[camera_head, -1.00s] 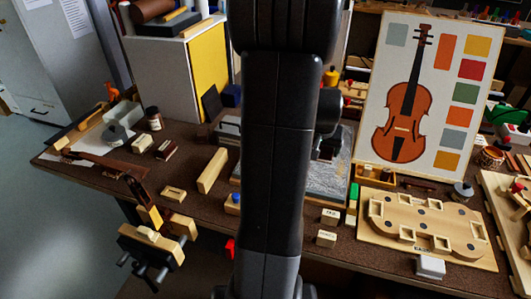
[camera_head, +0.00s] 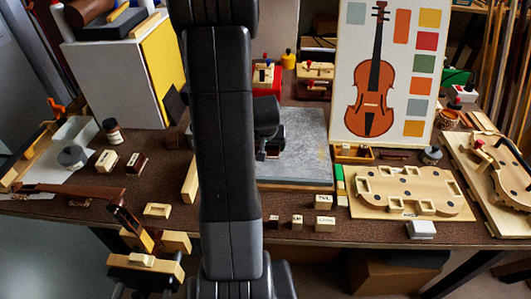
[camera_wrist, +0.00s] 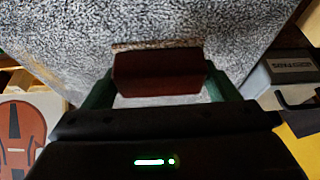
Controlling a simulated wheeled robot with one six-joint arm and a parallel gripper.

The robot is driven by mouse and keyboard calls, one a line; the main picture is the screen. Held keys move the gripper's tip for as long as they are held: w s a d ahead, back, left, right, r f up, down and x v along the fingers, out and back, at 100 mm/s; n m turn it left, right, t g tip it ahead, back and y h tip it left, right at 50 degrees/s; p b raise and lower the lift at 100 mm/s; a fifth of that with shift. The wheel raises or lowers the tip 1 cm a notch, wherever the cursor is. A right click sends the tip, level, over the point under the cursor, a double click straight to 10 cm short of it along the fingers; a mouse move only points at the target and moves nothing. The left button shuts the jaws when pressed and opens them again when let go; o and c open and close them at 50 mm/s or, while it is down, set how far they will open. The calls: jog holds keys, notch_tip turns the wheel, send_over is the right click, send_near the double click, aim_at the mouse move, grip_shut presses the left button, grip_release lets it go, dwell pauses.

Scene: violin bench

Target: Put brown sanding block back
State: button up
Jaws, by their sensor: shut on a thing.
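My gripper (camera_wrist: 158,82) is shut on the brown sanding block (camera_wrist: 157,68), a dark reddish-brown block with a thin lighter strip along its far edge. The green fingers press on its left and right sides. In the head view my gripper (camera_head: 266,140) is over the grey speckled slab (camera_head: 310,150), partly hidden by my arm. The block is too dark and small to make out surely there. The slab also fills most of the wrist view (camera_wrist: 60,35). I cannot tell whether the block touches it.
Small labelled wooden blocks (camera_head: 324,223) stand in front of the slab. A wooden violin form (camera_head: 440,183) lies to the right, before a violin poster (camera_head: 350,30). A dark brown block (camera_head: 136,162) and a pale block (camera_head: 107,160) stand at left. Bare bench shows near the front.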

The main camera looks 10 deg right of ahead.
jog(key=shift+f, duration=1.5)
jog(key=shift+f+b, duration=0.15)
jog(key=shift+b, duration=0.2)
jog(key=o, duration=1.1)
jog(key=shift+c, duration=0.2)
jog(key=shift+s+r, duration=0.1)
jog(key=shift+r, duration=0.55)
jog(key=p+v, duration=0.1)
jog(key=v, duration=1)
